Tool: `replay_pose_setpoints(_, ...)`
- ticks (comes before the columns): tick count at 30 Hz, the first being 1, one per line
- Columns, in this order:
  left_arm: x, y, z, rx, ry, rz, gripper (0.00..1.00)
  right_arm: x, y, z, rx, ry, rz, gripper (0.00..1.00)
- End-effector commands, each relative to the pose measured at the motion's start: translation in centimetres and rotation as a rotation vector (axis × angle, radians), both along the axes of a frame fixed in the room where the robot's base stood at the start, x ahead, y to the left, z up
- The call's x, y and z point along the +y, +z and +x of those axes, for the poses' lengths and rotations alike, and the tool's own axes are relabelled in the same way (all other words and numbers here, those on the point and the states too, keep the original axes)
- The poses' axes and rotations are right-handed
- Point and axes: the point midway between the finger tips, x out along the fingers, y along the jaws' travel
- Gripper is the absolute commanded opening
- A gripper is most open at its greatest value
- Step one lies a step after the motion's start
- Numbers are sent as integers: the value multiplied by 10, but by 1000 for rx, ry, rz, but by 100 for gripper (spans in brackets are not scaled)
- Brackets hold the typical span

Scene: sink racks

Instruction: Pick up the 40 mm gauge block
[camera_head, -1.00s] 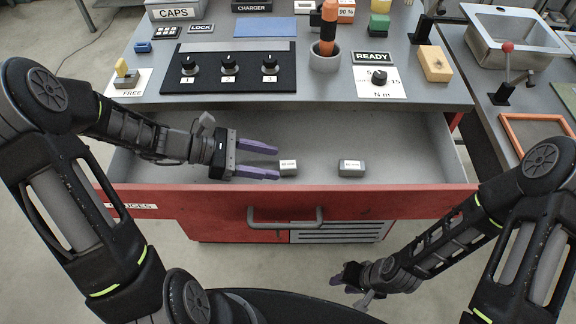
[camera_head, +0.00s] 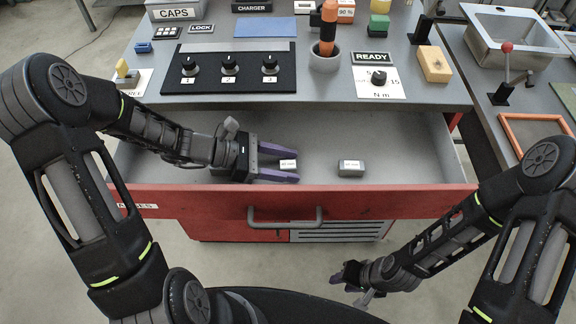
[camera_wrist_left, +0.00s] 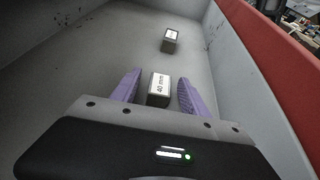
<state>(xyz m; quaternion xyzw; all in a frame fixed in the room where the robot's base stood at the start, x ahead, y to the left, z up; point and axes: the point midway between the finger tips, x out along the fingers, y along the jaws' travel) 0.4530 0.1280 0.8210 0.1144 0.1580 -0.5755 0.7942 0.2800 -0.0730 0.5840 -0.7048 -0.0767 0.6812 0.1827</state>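The 40 mm gauge block (camera_wrist_left: 158,89) is a small dark grey block with a white label reading "40 mm" in the left wrist view. It also shows in the head view (camera_head: 288,164), inside the open drawer (camera_head: 400,140). My left gripper (camera_wrist_left: 158,88) is open, with its two purple fingers on either side of this block and gaps between fingers and block. In the head view the left gripper (camera_head: 288,165) is low in the drawer. My right gripper (camera_head: 348,278) is outside, in front of the drawer; its fingers are too small to judge.
A second labelled block (camera_head: 351,168) lies in the drawer to the right, and farther off in the left wrist view (camera_wrist_left: 171,40). The red drawer front (camera_head: 370,203) is close to the left gripper. The drawer's right part is clear.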

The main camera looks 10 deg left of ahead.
Motion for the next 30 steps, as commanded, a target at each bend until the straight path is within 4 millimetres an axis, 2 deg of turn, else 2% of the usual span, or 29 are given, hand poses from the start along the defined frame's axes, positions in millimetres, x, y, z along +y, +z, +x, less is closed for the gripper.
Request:
replay_pose_setpoints(2, 0, 0, 0, 0, 0, 0, 47, 0, 0, 0, 0, 0, 0, 35)
replay_pose_setpoints(19, 0, 0, 0, 0, 0, 0, 0, 0, 0, 0, 0, 0, 0, 35)
replay_pose_setpoints(30, 0, 1, 0, -1, 0, -1, 0, 0, 0, 0, 0, 0, 0, 35)
